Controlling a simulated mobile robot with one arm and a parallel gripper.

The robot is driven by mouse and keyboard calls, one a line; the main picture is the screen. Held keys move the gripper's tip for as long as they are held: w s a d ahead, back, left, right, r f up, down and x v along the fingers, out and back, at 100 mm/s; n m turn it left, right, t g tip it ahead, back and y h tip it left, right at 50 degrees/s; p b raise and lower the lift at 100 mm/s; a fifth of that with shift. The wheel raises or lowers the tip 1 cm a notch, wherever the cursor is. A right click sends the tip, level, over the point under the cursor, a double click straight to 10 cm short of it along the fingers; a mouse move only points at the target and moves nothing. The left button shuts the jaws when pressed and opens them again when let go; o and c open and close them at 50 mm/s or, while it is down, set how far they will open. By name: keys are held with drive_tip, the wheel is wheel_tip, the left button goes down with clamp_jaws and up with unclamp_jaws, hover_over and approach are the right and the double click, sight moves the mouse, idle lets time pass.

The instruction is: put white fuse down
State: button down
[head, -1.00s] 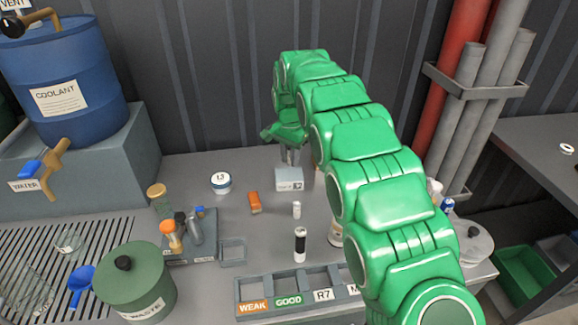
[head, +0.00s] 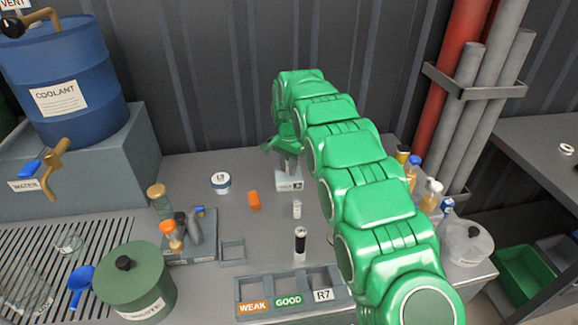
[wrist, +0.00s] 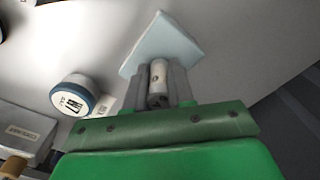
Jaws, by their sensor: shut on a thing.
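My gripper (wrist: 159,84) is shut on a white fuse (wrist: 158,74), a small pale cylinder with a dark end facing the wrist camera. A pale block (wrist: 163,40) lies just beyond the fingertips in the wrist view. In the head view my gripper (head: 288,166) is right over this block (head: 289,185), which has a label on its front. The fuse is hidden in the head view. I cannot tell whether the fuse touches the block.
A small white cylinder (head: 297,209) and a black-and-white cylinder (head: 300,243) stand in front of the block. An orange piece (head: 254,201) and a round white-and-blue container (head: 221,183) are to the left. A labelled tray (head: 262,290) lies at the front.

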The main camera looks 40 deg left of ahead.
drive_tip(key=shift+f, duration=0.1)
drive_tip(key=c, duration=1)
unclamp_jaws()
wheel_tip(320, 180, up, 12)
drive_tip(key=shift+f, duration=0.15)
drive_tip(key=shift+r, duration=0.2)
